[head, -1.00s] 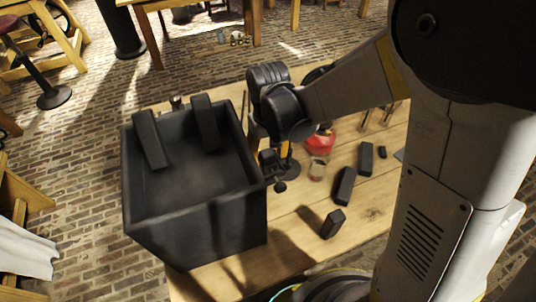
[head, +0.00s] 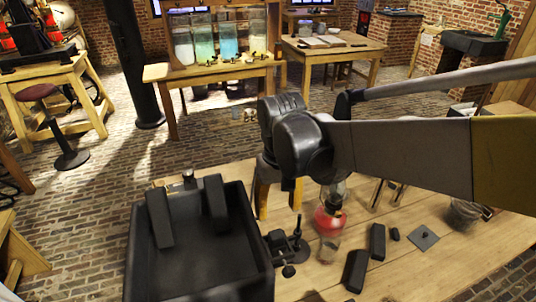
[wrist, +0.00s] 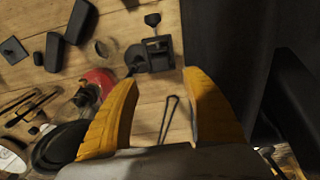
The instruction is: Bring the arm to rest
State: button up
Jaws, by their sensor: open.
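My gripper (wrist: 162,78) has yellow fingers spread wide with nothing between them in the wrist view. It points down over the wooden table (wrist: 140,22), above a thin dark looped piece (wrist: 169,118). In the head view my gripper (head: 280,205) hangs beneath my dark wrist, just right of the black bin (head: 200,285) and partly hidden by my arm. My arm reaches in from the right, raised above the table.
Two black blocks (head: 159,218) lean inside the bin. A small clamp-like tool (head: 288,247), a red lamp (head: 330,220), a glass cup (head: 328,250) and dark blocks (head: 377,241) stand close by. A jar bench (head: 215,70) is behind. Brick floor (head: 110,165) lies open at left.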

jog(key=s+d+r+m+t, duration=0.3)
jog(key=s+d+t, duration=0.4)
jog(key=s+d, duration=0.3)
jog(key=d, duration=0.3)
jog(key=shift+d+r, duration=0.15)
jog(key=shift+r, duration=0.25)
jog(key=shift+o, duration=0.6)
